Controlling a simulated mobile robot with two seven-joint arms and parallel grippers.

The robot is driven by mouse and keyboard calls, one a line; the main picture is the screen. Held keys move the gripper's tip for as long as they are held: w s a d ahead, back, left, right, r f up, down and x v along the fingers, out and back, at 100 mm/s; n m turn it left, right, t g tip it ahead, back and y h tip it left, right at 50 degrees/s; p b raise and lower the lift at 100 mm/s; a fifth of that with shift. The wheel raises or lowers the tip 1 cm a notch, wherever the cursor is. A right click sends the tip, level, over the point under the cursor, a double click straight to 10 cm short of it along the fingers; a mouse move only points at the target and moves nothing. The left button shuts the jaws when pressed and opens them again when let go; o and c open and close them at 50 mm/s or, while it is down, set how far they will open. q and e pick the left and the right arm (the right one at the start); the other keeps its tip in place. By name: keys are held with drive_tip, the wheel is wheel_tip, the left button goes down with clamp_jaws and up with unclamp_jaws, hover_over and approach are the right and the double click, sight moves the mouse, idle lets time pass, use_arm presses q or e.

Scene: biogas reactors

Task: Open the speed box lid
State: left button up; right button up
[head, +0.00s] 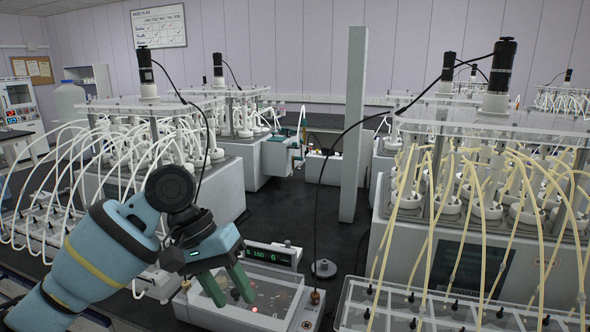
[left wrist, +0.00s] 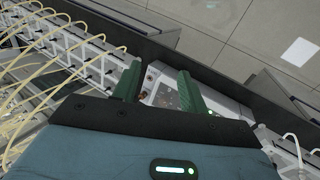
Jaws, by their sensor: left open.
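The speed box (head: 203,311) is a low light-grey box on the dark bench, with a clear lid (head: 277,297) over its top. The lid appears to lie flat and down. A small unit with a lit green display (head: 268,254) stands at its back edge, and a red light shows under the lid. My left gripper (head: 235,300) is open, its green fingers pointing down over the lid; contact cannot be told. In the left wrist view, the speed box (left wrist: 165,97) shows between the spread fingers (left wrist: 160,74), partly hidden by them. My right gripper is not in view.
A reactor block with yellow tubes (head: 437,243) stands close on the right, behind a clear-topped tube tray (head: 385,308). White-tubed reactors (head: 215,186) stand on the left. A grey post (head: 354,130) rises behind the box. A black cable and round knob (head: 323,268) lie beside it.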

use_arm(q)
drive_tip(key=s+d+f+n+t+h, duration=0.1)
drive_tip(key=d+f+t+h, duration=0.15)
drive_tip(key=f, duration=1.15)
drive_tip(key=s+d+f+n+t+h, duration=0.1)
drive_tip(key=f+t, duration=0.3)
drive_tip(key=f, duration=1)
drive_tip(key=s+a+f+t+y, duration=0.1)
drive_tip(key=s+a+f+y, duration=0.1)
drive_tip(key=s+a+f, duration=0.2)
drive_tip(key=s+a+f+m+t+y, duration=0.1)
drive_tip(key=s+a+f, duration=0.3)
drive_tip(key=s, duration=0.6)
drive_tip(key=s+a+f+t+y, duration=0.2)
drive_tip(key=s+a+f+y, duration=0.1)
drive_tip(key=s+a+f, duration=0.2)
drive_tip(key=shift+s+a+m, duration=0.25)
drive_tip(key=shift+s+m, duration=0.05)
drive_tip(key=shift+s, duration=0.85)
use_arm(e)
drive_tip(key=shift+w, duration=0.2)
use_arm(q)
drive_tip(key=shift+f+t+y, duration=0.1)
drive_tip(key=shift+t+y, duration=0.15)
